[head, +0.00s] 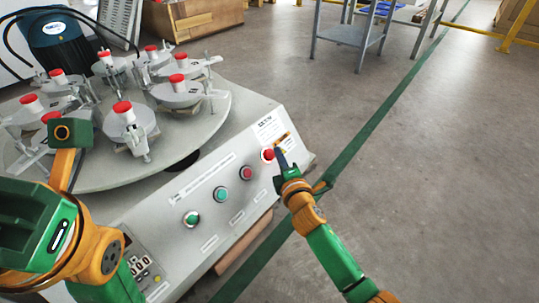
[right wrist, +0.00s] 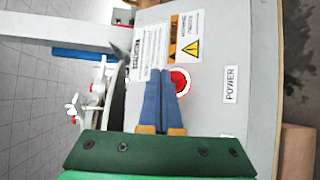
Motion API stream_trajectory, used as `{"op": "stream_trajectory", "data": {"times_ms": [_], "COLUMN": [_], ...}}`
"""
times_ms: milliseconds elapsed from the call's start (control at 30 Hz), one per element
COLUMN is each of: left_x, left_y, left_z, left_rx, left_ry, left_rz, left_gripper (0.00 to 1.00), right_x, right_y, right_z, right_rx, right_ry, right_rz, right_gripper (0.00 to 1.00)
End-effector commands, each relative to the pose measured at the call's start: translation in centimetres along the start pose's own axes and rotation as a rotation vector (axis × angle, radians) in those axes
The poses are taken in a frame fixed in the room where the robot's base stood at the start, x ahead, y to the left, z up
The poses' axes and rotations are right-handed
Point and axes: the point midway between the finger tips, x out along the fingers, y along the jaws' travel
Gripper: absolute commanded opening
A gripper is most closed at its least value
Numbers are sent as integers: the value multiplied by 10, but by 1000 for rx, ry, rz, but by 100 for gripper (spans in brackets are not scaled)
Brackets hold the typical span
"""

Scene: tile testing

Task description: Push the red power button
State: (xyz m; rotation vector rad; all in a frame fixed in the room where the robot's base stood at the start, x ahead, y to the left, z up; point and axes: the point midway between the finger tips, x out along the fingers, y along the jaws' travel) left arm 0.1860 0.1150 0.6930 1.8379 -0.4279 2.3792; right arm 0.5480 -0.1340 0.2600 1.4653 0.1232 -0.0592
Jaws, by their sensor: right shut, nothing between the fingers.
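The red power button (head: 268,154) sits at the right end of the control panel's sloped front. It also shows in the right wrist view (right wrist: 182,80), in a pale ring beside a POWER label (right wrist: 231,84). My right gripper (head: 280,154) is shut and empty, with its fingertips close to the button. In the right wrist view its blue fingers (right wrist: 173,74) lie together and cover the left part of the button. I cannot tell whether they touch it. My left arm shows at the lower left, but its fingertips do not show.
Another red button (head: 246,173), a teal button (head: 221,194) and a green button (head: 191,218) line the panel. A round turntable (head: 180,135) with several red-topped clamps stands behind. A yellow warning label (right wrist: 190,48) is near the power button. Open floor lies right.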

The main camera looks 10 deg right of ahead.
Motion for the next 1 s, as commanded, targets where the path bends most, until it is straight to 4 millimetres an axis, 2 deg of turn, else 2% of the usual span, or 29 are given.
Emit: {"op": "stream_trajectory", "data": {"times_ms": [1000], "left_x": [-8], "left_y": [1], "left_z": [-2], "left_rx": [0], "left_ry": [-1], "left_rz": [0], "left_gripper": [0], "right_x": [7], "right_y": [-5], "right_z": [-5], "right_rx": [0], "right_ry": [0], "right_rz": [0], "right_gripper": [0]}}
